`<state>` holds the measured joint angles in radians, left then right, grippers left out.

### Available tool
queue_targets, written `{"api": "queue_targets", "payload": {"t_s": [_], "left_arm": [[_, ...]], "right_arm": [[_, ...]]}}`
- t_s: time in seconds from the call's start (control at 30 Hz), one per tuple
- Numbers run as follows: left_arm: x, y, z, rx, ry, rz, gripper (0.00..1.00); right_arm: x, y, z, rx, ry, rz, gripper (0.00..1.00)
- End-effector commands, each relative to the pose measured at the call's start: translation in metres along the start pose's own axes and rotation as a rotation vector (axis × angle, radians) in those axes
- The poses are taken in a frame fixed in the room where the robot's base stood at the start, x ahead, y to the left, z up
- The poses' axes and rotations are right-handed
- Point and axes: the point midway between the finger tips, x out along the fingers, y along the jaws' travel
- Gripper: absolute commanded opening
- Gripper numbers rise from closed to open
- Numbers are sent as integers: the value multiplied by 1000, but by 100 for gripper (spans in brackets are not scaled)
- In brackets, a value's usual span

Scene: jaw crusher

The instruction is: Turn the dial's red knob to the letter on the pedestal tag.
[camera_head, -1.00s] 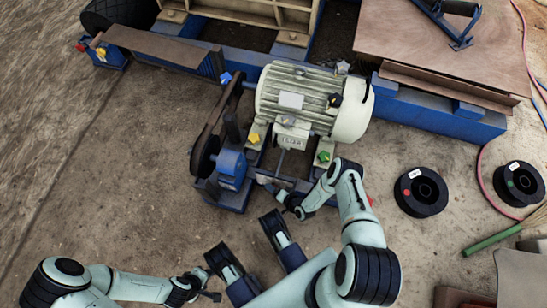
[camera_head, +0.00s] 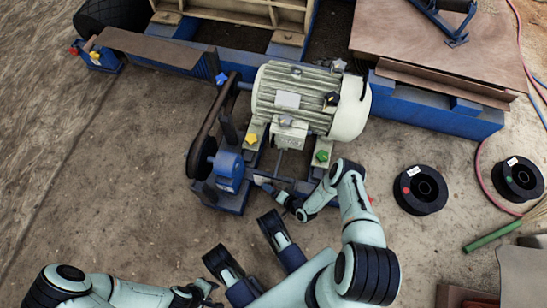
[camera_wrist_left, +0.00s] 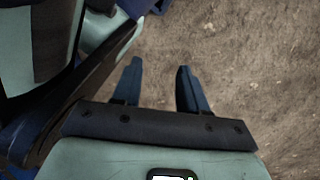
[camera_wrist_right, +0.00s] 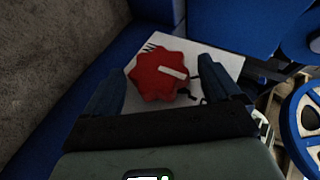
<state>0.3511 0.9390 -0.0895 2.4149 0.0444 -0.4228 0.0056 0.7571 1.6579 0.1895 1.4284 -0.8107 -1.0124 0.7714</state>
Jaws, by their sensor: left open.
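The red star-shaped knob (camera_wrist_right: 150,82) with a white pointer bar sits on the white dial plate (camera_wrist_right: 222,62) in the right wrist view. The bar points to the right of that picture, slightly down. Black marks show beside the knob, but I cannot read them. My right gripper (camera_wrist_right: 163,75) is open, one finger on each side of the knob, with gaps visible. In the head view my right gripper (camera_head: 263,183) is small, low by the motor frame. My left gripper (camera_head: 214,291) is open and empty; it also shows in the left wrist view (camera_wrist_left: 158,68). I cannot make out the pedestal tag.
A grey motor (camera_head: 305,98) on a blue frame with a belt drive (camera_head: 207,130) stands ahead. Two black spools (camera_head: 420,190) (camera_head: 518,179) lie at right, near a green stick (camera_head: 490,238). Bare ground (camera_head: 110,185) is free at left.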

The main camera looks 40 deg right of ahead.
Motion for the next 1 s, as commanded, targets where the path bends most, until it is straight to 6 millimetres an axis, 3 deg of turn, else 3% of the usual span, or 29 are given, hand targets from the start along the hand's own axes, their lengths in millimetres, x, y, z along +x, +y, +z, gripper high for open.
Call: {"api": "queue_targets", "payload": {"t_s": [0.27,0.7,1.0], "left_arm": [[-6,5,-6,7,25,10,43],[-56,50,-52,64,219,97,43],[-71,62,-64,77,274,121,43]], "right_arm": [[-12,0,0,1,-1,3,90],[-106,-1,-1,2,1,3,90],[-133,0,0,-1,0,0,90]]}}
